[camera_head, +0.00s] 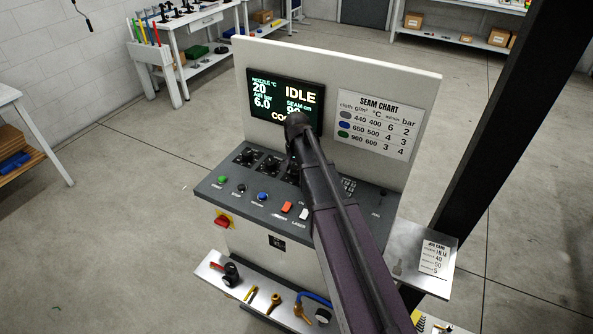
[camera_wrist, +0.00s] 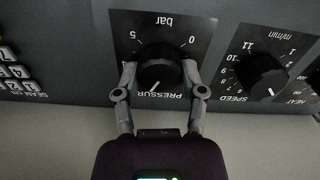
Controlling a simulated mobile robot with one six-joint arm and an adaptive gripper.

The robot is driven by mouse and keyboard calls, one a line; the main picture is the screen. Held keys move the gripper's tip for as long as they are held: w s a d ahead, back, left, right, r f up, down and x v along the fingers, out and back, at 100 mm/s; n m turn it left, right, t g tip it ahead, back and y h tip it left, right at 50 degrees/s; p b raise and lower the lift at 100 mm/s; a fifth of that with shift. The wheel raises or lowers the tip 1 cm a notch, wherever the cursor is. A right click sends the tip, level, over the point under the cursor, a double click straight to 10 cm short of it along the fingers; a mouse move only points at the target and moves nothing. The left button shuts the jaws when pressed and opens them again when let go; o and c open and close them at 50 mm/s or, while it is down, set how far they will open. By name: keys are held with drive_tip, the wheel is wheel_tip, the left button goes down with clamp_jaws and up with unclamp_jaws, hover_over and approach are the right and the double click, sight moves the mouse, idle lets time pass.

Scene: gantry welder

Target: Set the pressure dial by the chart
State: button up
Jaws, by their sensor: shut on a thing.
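The pressure dial (camera_wrist: 157,68) is a black round knob on a black plate marked in bar, seen upside down in the wrist view. My gripper (camera_wrist: 160,78) has one finger on each side of it and is shut on it. The dial's white pointer mark is toward the bottom, near the word PRESSUR. The figures 0, 5 and part of a 4 show around it. In the head view my arm mostly hides this dial. The seam chart (camera_head: 378,125) is a white sheet right of the screen, with bar values 2, 3 and 4 against grey, blue and green dots.
The screen (camera_head: 285,101) reads IDLE, nozzle 20, air bar 6.0. The speed dial (camera_wrist: 262,76) stands beside the pressure dial. Buttons and switches line the console (camera_head: 247,193) front. A job card (camera_head: 434,258), too small to read fully, stands on the right side shelf.

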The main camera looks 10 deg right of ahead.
drive_tip(key=shift+s, duration=0.15)
drive_tip(key=o, duration=1.1)
drive_tip(key=shift+o, duration=0.2)
drive_tip(key=shift+n, duration=0.4)
